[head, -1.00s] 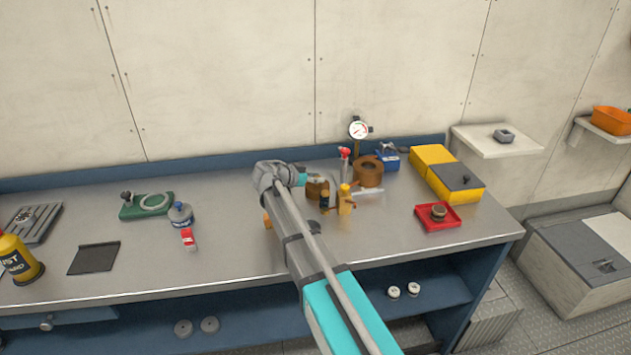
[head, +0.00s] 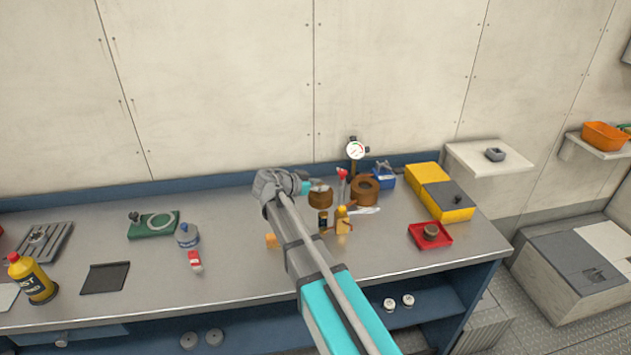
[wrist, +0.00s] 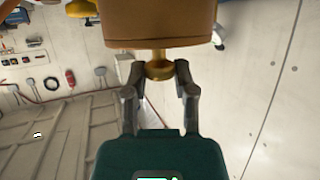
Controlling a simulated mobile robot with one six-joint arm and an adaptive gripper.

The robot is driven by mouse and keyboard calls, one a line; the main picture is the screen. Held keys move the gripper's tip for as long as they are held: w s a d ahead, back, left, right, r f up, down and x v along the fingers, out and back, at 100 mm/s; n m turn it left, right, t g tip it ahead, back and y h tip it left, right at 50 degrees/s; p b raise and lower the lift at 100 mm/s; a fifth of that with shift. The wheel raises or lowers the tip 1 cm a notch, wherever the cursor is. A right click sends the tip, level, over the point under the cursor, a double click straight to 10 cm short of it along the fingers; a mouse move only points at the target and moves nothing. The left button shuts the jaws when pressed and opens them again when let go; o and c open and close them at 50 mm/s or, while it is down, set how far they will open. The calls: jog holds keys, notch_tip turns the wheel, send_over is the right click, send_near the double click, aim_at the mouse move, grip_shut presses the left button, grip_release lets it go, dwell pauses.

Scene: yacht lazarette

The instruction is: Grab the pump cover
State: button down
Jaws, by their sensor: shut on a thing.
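A short brown round piece, which I take for the pump cover (head: 320,199), is at my gripper's tip, left of a brown ring. In the wrist view the brown pump cover (wrist: 160,24) fills the top centre, with a brass knob on the side facing me. My gripper (wrist: 159,72) has its two fingers on either side of that knob, shut on it. In the head view my gripper (head: 313,187) is partly hidden by my arm. A gap under the cover is hard to make out.
Close by on the bench stand a brown ring (head: 364,191), a yellow bottle (head: 343,221), a red-topped tool (head: 342,175) and a gauge (head: 356,150). A red tray (head: 430,235) and yellow boxes (head: 445,200) are right. The bench front (head: 240,265) is mostly clear.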

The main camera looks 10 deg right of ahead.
jog(key=s+d+r+p, duration=0.1)
jog(key=s+r+p, duration=0.2)
jog(key=s, duration=0.6)
jog(key=shift+s+r, duration=0.2)
jog(key=shift+r, duration=0.55)
jog(key=shift+d, duration=0.1)
